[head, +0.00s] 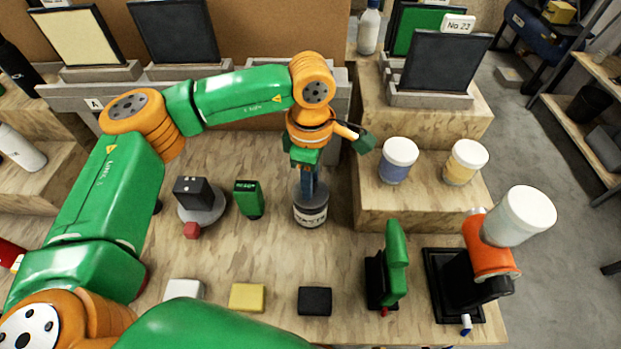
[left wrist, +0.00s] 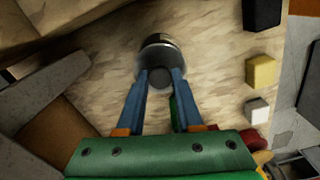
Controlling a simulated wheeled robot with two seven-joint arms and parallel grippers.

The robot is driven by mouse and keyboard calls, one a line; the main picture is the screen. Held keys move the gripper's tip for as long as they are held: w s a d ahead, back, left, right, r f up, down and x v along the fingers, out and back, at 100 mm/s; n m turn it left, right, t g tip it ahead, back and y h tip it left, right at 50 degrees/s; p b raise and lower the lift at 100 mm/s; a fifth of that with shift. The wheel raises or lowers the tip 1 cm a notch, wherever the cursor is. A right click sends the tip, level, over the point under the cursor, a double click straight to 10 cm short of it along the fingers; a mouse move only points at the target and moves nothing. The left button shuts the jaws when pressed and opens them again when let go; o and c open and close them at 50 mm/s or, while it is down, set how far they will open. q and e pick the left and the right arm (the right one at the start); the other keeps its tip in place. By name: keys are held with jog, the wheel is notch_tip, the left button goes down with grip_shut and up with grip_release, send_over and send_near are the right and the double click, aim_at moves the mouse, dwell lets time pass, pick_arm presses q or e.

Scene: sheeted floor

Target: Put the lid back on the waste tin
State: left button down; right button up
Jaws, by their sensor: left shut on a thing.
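The waste tin (head: 310,217), a small dark can with a pale lettered label, stands upright on the wooden bench near its middle. The grey round lid (head: 313,199) is at the tin's top, under my left gripper (head: 308,190). In the left wrist view the blue fingers of the left gripper (left wrist: 160,74) are shut on the lid's dark round knob. The lid (left wrist: 150,62) covers most of the tin (left wrist: 160,40) there. I cannot tell whether the lid is seated or slightly above the rim. My right gripper is not in view.
A black box on a grey round base (head: 205,207) and a green device (head: 249,200) stand left of the tin. White, yellow (head: 247,297) and black (head: 315,301) blocks lie in front. Two white-lidded jars (head: 397,160) stand on a raised wooden block at right.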

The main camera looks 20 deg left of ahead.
pick_arm(q)
jog(key=shift+f+b, duration=0.2)
jog(key=shift+b, duration=0.35)
dwell(0.6)
grip_release()
dwell(0.6)
jog(key=shift+r, duration=0.15)
jog(key=shift+r+p, duration=2.5)
jog(key=shift+r, duration=1)
jog(key=shift+f, duration=0.1)
jog(key=shift+c, duration=0.2)
grip_shut()
